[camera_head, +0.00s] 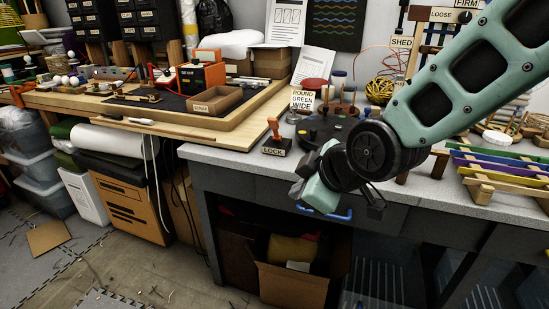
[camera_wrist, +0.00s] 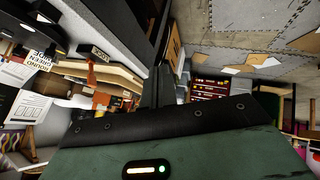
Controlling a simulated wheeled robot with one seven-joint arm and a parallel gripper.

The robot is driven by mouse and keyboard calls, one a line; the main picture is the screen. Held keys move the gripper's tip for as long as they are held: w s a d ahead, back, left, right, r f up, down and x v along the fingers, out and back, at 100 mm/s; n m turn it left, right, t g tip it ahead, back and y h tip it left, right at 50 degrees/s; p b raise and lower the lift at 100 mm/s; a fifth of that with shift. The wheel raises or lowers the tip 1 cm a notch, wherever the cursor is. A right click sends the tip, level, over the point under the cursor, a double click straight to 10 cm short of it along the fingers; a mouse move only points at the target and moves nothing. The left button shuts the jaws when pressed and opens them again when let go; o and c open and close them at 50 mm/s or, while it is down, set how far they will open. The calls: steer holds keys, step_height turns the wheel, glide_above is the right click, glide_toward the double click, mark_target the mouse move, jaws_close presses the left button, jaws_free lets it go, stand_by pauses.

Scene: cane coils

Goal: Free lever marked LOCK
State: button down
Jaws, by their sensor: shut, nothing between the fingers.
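The lever is an orange handle (camera_head: 274,128) on a small dark base with a white LOCK label (camera_head: 276,152). It stands near the left front corner of the grey bench, its handle roughly upright with a slight lean left. The wrist view is turned; there the LOCK label (camera_wrist: 100,52) and orange handle (camera_wrist: 92,76) show at the left. My gripper (camera_head: 303,188) is shut and empty, just right of and nearer than the lever base in the head view, by the bench's front edge. They look apart, but the depth gap is hard to judge.
A dark round turntable (camera_head: 322,134) with pegs and a sign reading ROUND GREEN WIDE (camera_head: 303,100) stand close behind my gripper. The wooden bench (camera_head: 240,133) adjoins at left. Colored slats (camera_head: 500,172) lie at right.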

steer(key=w+f+n+t+y+b, duration=0.2)
steer(key=w+f+n+t+b, duration=0.1)
steer(key=w+n+t+b, duration=0.1)
steer(key=w+f+n+t+y+b, duration=0.1)
steer(key=w+f+n+t+b, duration=0.1)
steer(key=w+n+t+b, duration=0.2)
steer(key=w+a+f+n+t+y+b, duration=0.1)
steer(key=w+f+n+t+y+b, duration=0.1)
steer(key=w+n+b, duration=0.4)
steer(key=shift+w+f+t+y+b, duration=0.1)
steer(key=shift+w+f+t+b, duration=0.15)
steer(key=shift+w+t+b, duration=0.4)
steer(key=shift+w+f+t+y+b, duration=0.1)
steer(key=shift+w+f+t+b, duration=0.15)
steer(key=shift+w, duration=0.65)
steer(key=shift+w+f+t+y+b, duration=0.1)
steer(key=shift+w+f+t+b, duration=0.25)
steer(key=shift+w+b, duration=0.35)
steer(key=shift+r, duration=0.1)
